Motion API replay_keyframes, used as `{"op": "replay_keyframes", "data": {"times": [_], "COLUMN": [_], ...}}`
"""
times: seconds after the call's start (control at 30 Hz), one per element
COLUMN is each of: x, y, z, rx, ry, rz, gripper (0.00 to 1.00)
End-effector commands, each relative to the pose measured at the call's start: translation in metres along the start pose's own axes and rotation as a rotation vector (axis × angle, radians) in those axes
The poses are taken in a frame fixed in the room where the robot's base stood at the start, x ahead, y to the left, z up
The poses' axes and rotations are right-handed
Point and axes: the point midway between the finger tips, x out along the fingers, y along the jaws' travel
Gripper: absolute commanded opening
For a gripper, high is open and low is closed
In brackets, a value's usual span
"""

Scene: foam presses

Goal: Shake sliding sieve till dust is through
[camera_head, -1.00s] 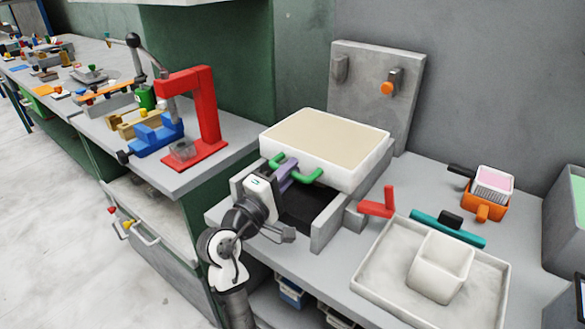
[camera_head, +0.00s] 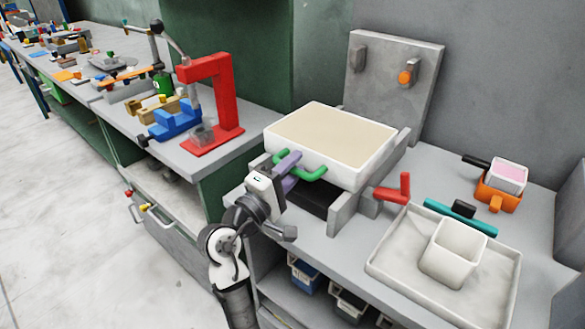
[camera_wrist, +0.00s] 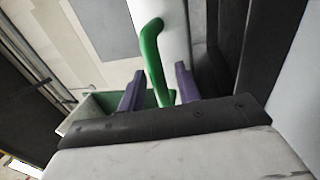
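The sliding sieve is a white tray (camera_head: 340,172) with a flat beige fill, seated on grey rails (camera_head: 347,212). A green loop handle (camera_head: 313,173) is on its front. My gripper (camera_head: 290,170) is at the left part of this handle. In the wrist view, the green handle (camera_wrist: 152,48) runs between my two purple fingers (camera_wrist: 159,85). The fingers stand apart, with a visible gap on each side of the bar. The handle's lower end is hidden behind my gripper's body. Dust under the sieve cannot be made out.
A red lever (camera_head: 397,190) stands right of the rails. A pale tray (camera_head: 385,268) with a white square cup (camera_head: 455,250) is at the front right, with a teal bar (camera_head: 460,217) behind it. A red press (camera_head: 222,95) is on the left bench. A grey upright panel (camera_head: 385,85) stands behind.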

Motion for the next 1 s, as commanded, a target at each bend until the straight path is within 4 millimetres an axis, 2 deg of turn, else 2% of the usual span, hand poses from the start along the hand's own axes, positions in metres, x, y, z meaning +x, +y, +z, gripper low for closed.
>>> {"op": "replay_keyframes", "data": {"times": [0.13,0.27,0.5,0.7,0.83,1.0], "x": [-0.007,-0.027,-0.083,-0.12,-0.133,-0.138], "y": [-0.001,-0.003,-0.003,-0.002,-0.001,0.0], "z": [-0.001,-0.001,-0.001,-0.001,-0.001,0.0], "rx": [0.001,0.001,0.001,0.0,0.0,0.0], "ry": [0.003,0.005,0.006,0.004,0.003,-0.001], "rz": [0.001,0.0,0.0,0.0,0.0,0.0], "gripper": [0.33,0.33,0.33,0.33,0.33,0.33]}}
